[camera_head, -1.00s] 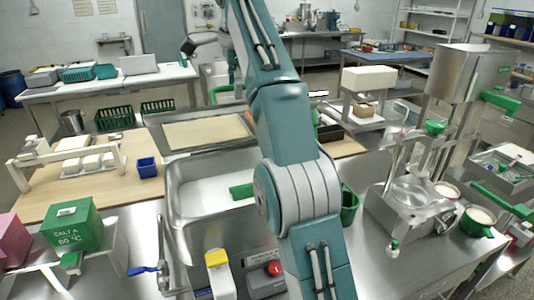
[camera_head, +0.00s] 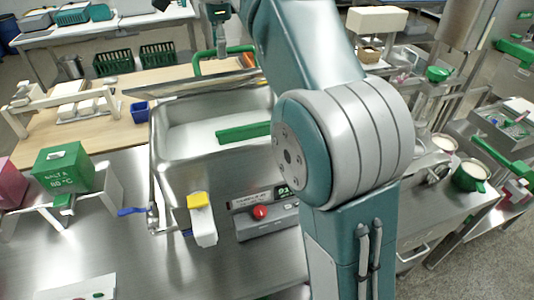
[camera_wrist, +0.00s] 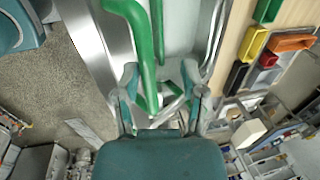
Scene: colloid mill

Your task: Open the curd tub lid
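The curd tub (camera_head: 163,140) is a steel basin with white contents, and its interior is exposed in the head view. Its lid (camera_head: 180,88) stands raised at the far rim, seen nearly edge-on, with a green loop handle (camera_head: 198,62) on its far side. My gripper (camera_head: 221,38) is at the top of the head view, by the handle. In the wrist view my gripper (camera_wrist: 160,80) has its fingers spread, with the green handle (camera_wrist: 143,45) running between and beyond them. I see no clear grip, and whether a finger touches the handle is unclear.
In front are a control box (camera_head: 265,222) with a red button and a yellow-topped white block (camera_head: 201,218). A green salt box (camera_head: 62,167) stands left. My arm hides the right middle.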

